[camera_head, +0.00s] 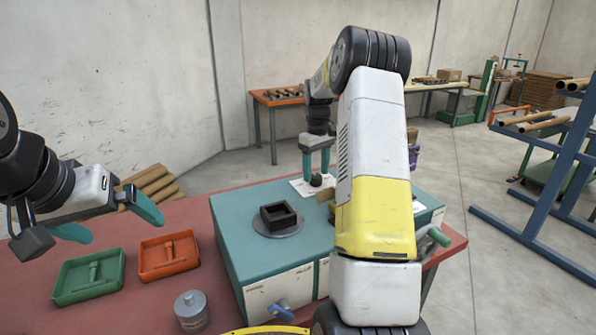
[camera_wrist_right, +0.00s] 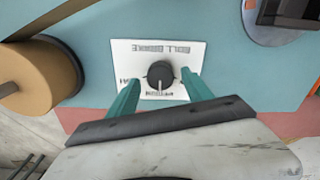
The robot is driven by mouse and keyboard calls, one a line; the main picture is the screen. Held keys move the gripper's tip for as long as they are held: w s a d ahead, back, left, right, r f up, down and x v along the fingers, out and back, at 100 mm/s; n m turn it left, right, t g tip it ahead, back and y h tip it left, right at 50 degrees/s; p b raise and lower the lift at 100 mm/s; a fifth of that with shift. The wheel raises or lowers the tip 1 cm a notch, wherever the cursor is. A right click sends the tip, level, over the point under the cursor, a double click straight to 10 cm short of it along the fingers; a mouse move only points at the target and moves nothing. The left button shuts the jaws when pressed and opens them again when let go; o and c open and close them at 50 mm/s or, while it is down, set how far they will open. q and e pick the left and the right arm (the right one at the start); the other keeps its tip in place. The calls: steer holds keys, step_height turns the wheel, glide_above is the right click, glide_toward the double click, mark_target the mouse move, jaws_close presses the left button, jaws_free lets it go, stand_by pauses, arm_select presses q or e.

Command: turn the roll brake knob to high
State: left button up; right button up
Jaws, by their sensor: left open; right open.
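The roll brake knob (camera_wrist_right: 160,72) is a round black knob on a white label plate (camera_wrist_right: 125,52) on the teal machine top; the lettering is upside down in the right wrist view. A pale mark on the knob points down toward a word that looks like MEDIUM; the side words are partly hidden by the fingers. My right gripper (camera_wrist_right: 161,76) is open, one teal finger on each side of the knob; I cannot tell if they touch it. In the head view the knob (camera_head: 316,181) shows just below the right gripper (camera_head: 316,172). My left gripper (camera_head: 108,220) is open and empty.
A brown roll (camera_wrist_right: 38,80) is close by in the wrist view. A green tray (camera_head: 90,292), an orange tray (camera_head: 150,270) and a metal weight (camera_head: 191,311) are on the red table.

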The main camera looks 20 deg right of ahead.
steer(key=shift+f, duration=0.55)
steer(key=shift+c, duration=0.5)
jaws_close()
